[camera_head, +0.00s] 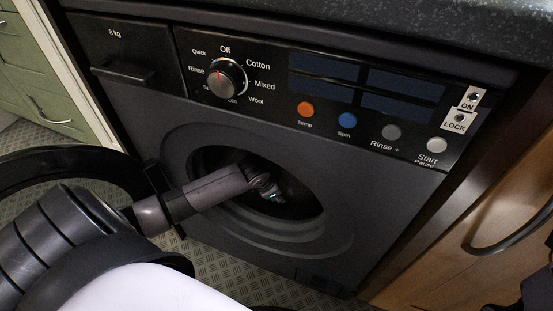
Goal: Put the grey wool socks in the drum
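The dark washing machine (300,250) fills the middle of the view. Its round door opening leads into the dark drum (300,205). My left arm comes in from the left and its gripper (272,192) is inside the opening. The fingers are small and dark against the drum, so I cannot tell whether they are open or shut, or hold anything. I cannot make out the grey wool socks. Dark parts at the lower right corner may belong to my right gripper (535,292); its fingers are not clear.
The machine's round door (70,162) stands open to the left, behind my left arm. The control panel has a dial (227,78) and several buttons. A speckled worktop (400,22) runs above. A wooden cupboard with a curved handle (510,238) is at right, green drawers (35,75) at left.

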